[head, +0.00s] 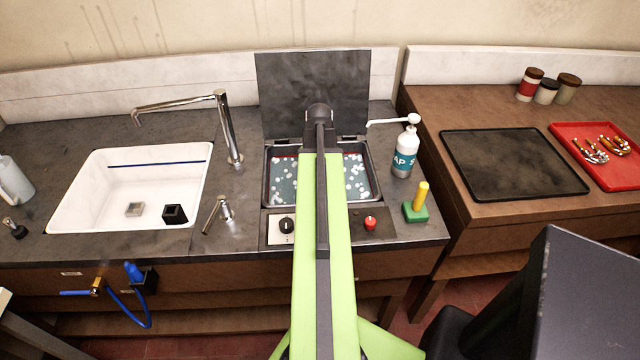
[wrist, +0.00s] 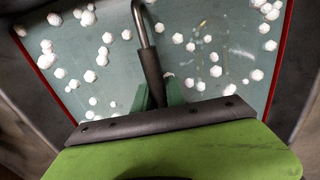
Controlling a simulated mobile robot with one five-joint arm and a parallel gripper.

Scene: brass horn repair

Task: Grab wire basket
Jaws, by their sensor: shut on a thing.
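In the wrist view, a bent metal rod with a dark grip sleeve, which looks like the wire basket's handle (wrist: 150,66), rises over the tank's liquid. My gripper (wrist: 159,97) is shut on the dark sleeve, with one green finger on each side. The basket's wire body cannot be made out in either view. In the head view, my arm covers the middle of the tank (head: 268,190) and hides the gripper and handle. The tank holds greenish liquid with white foam flecks, and a red line runs along its walls.
The tank's dark lid (head: 285,90) stands open behind it. A white sink (head: 80,190) with a tall faucet (head: 228,130) is left. A soap bottle (head: 404,155) and a green block with yellow peg (head: 416,210) are right. Beyond are a black mat (head: 510,165) and red tray (head: 570,140).

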